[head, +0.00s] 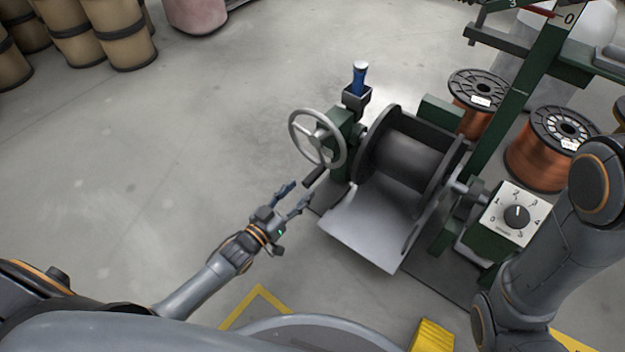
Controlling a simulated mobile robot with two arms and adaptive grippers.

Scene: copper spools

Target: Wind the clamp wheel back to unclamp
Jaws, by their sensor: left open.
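The clamp wheel (342,151) is a light grey spoked handwheel on the left side of a green machine post. A dark handle sticks out below it. My left gripper (291,197) is below and to the left of the wheel, with its two fingers apart and nothing between them. It looks apart from the wheel and the handle. To the right of the wheel, an empty dark spool (405,160) sits in the machine. My right arm comes in at the right edge, and its gripper is out of view.
A grey sloped plate (365,228) lies in front of the spool. A dial box (515,214) and full copper spools (540,153) are at the right. Fibre drums (122,38) stand at the back left. The floor left of the wheel is clear.

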